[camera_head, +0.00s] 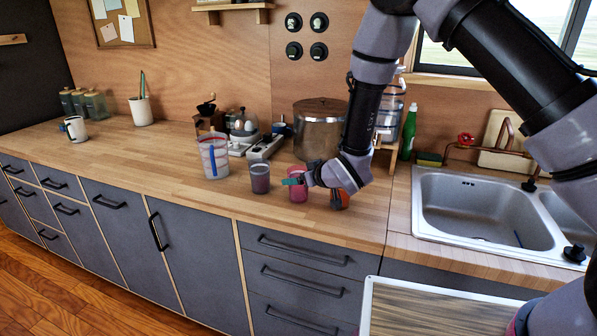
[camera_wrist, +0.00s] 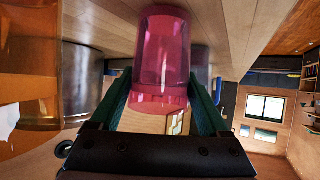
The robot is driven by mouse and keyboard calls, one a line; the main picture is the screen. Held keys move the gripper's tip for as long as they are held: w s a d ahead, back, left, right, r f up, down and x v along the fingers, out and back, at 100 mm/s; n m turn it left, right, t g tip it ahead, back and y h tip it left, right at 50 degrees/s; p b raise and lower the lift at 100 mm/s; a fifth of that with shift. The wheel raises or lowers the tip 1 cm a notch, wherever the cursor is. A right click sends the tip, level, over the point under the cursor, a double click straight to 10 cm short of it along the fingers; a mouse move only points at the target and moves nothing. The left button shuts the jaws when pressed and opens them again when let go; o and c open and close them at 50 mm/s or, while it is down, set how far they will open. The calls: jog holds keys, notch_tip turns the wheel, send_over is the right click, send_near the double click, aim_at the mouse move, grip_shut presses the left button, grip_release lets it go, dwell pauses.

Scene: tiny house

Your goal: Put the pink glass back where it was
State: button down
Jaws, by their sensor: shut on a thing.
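The pink glass (camera_head: 299,194) is at the front part of the wooden counter, right of a dark purple-grey glass. In the wrist view the pink glass (camera_wrist: 163,55) sits between the two green fingers of my gripper (camera_wrist: 165,105). My gripper (camera_head: 294,181) reaches it from the right and is shut on it. In the head view part of the glass is hidden behind my gripper. I cannot tell whether its base touches the counter.
The dark glass (camera_head: 260,179) and a measuring jug (camera_head: 214,158) stand to the left. An orange object (camera_head: 341,199) is close on the right, partly behind my wrist. A large pot (camera_head: 318,130) stands behind. The sink (camera_head: 480,210) is further right. The counter's left front is clear.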

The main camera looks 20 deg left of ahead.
grip_release()
jog(key=shift+f, duration=0.1)
